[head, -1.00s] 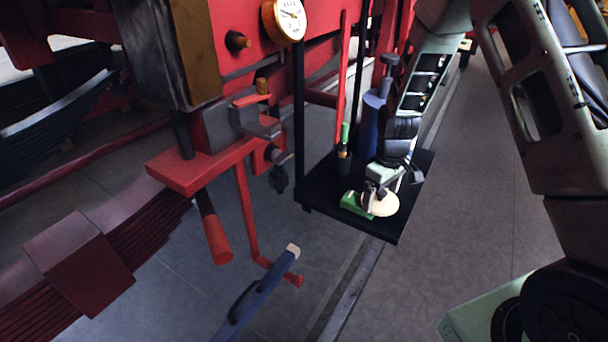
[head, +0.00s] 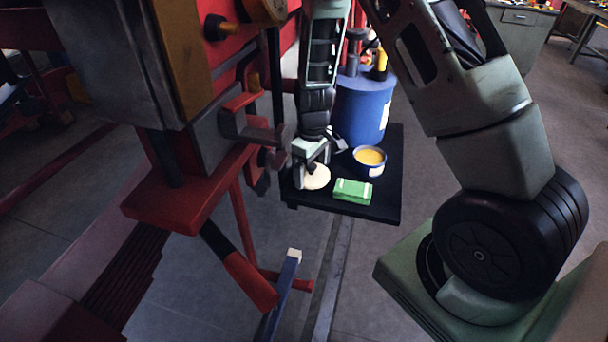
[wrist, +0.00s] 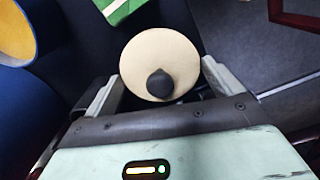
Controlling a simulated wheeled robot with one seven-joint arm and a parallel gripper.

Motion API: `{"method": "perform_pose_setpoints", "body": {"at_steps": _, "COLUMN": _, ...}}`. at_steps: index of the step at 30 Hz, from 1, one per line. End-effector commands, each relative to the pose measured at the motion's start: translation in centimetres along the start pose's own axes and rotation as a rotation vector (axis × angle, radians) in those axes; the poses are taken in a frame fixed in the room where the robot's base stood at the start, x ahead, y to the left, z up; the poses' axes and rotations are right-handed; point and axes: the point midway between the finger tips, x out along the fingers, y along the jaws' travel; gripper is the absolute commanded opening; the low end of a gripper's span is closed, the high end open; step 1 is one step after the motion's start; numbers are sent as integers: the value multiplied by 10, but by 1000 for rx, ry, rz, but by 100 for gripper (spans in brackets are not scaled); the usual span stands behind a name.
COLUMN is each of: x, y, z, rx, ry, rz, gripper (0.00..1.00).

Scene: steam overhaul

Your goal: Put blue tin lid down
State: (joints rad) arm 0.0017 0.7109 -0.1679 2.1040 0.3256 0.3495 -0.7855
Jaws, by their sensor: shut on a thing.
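The tin's lid appears as a cream disc (head: 317,177) with a dark knob; no blue shows on it. In the wrist view the disc (wrist: 160,65) sits between both fingers, its knob towards the palm. My gripper (head: 308,165) is shut on it, over the left front part of a black table (head: 375,207). I cannot tell whether the lid touches the table. The blue tin (head: 375,170) stands open to the right, with yellow contents. It also shows in the wrist view at the top left (wrist: 22,55).
A green packet (head: 352,191) lies just right of the lid. A large blue drum (head: 362,108) stands behind the tin. Red machinery with a clamp (head: 250,118) is close on the left. The table's front edge is near the lid; some bare tabletop shows front right.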

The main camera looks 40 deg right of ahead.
Motion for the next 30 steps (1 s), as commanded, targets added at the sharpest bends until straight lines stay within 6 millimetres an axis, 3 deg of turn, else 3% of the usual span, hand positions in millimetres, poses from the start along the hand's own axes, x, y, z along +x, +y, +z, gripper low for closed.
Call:
{"method": "perform_pose_setpoints", "body": {"at_steps": 1, "x": 12, "y": 0, "z": 2, "rx": 1, "ry": -1, "rz": 0, "gripper": 69}}
{"method": "perform_pose_setpoints", "body": {"at_steps": 5, "x": 28, "y": 0, "z": 7, "rx": 1, "ry": -2, "rz": 0, "gripper": 69}}
{"method": "perform_pose_setpoints", "body": {"at_steps": 18, "x": 32, "y": 0, "z": 8, "rx": -1, "ry": -1, "rz": -1, "gripper": 69}}
{"method": "perform_pose_setpoints", "body": {"at_steps": 19, "x": 30, "y": 0, "z": 8, "rx": -1, "ry": -1, "rz": 0, "gripper": 100}}
{"method": "perform_pose_setpoints", "body": {"at_steps": 30, "x": 23, "y": 0, "z": 7, "rx": -1, "ry": 2, "rz": 1, "gripper": 100}}
